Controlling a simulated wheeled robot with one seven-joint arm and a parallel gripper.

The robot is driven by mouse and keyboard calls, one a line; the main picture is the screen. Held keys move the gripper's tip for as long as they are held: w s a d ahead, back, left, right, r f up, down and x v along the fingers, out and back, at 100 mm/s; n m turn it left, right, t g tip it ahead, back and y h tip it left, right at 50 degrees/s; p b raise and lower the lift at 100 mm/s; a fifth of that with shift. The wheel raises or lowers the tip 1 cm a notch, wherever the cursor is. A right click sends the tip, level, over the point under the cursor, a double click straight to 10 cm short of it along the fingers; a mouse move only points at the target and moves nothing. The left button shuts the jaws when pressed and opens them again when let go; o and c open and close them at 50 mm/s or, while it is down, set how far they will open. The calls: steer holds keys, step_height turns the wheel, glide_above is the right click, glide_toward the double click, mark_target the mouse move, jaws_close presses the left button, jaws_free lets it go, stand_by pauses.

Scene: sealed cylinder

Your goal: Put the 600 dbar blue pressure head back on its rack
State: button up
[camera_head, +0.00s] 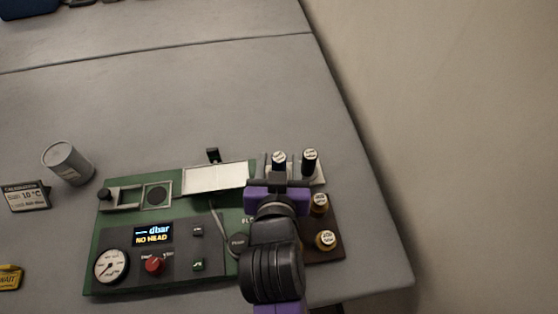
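Two dark pressure heads with white labelled caps, a left one (279,158) and a right one (310,158), stand upright at a pale rack (319,179) at the back right of the green board. Their labels are too small to read, and I cannot tell which is the blue 600 dbar one. My gripper (279,183) is just in front of the left head and overlaps its lower part. My purple gripper body hides the fingertips' contact, so I cannot tell whether it holds that head.
The green board (105,235) carries a display (153,234) reading "dbar NO HEAD", a gauge (111,266) and a red knob (154,265). A grey cylinder (68,163) stands left.

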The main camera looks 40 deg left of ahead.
steer(key=shift+r, duration=0.2)
steer(key=v, duration=1.2)
step_height(320, 180, up, 4)
steer(key=a+t+y, duration=0.1)
steer(key=a+y, duration=0.1)
steer(key=s+d+f+m+t+h, duration=0.1)
steer(key=d+f+m+t, duration=0.15)
steer(key=d, duration=0.85)
steer(key=d+f+m+t+h, duration=0.1)
steer(key=d+t+h, duration=0.15)
steer(key=d, duration=0.75)
steer(key=s+d+f+m+g+h, duration=0.1)
steer(key=s+d+f+m+h, duration=0.1)
steer(key=s+d, duration=0.4)
steer(key=s+d+f+m+h, duration=0.2)
steer(key=s+d+f+h, duration=0.2)
steer(key=s+d, duration=0.3)
steer(key=d, duration=0.3)
steer(key=shift+d+g+h, duration=0.35)
steer(key=shift+d+g, duration=0.05)
